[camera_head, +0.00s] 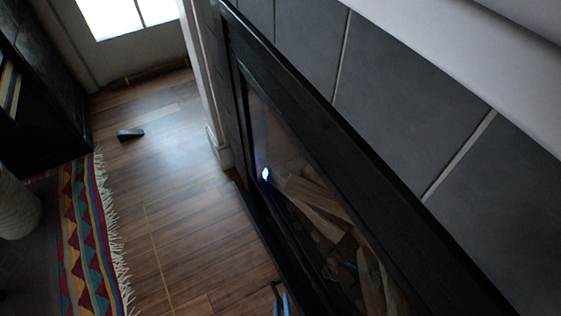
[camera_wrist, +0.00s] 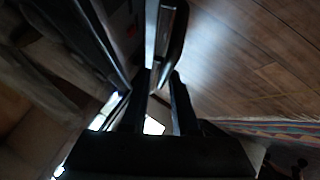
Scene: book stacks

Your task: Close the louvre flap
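I cannot clearly pick out the louvre flap in either view. In the wrist view a dark, glossy bar with a pale edge (camera_wrist: 170,38) stands out beside the dark fireplace frame, just ahead of my fingertips; I cannot tell whether it is the flap. My gripper (camera_wrist: 160,88) is open, its two black fingers apart with nothing seen held between them. The bar lies beyond the gap, and I cannot tell whether a finger touches it. In the head view, narrow bluish tips at the bottom edge (camera_head: 280,299) look like my gripper, low beside the fireplace.
The black-framed fireplace (camera_head: 300,95) with logs (camera_head: 318,205) behind glass fills the right, under grey tiles (camera_head: 400,110). Wooden floor (camera_head: 185,215) lies open to its left. A fringed patterned rug (camera_head: 85,235), a dark wedge (camera_head: 130,134) and a pale door (camera_head: 135,50) are further left.

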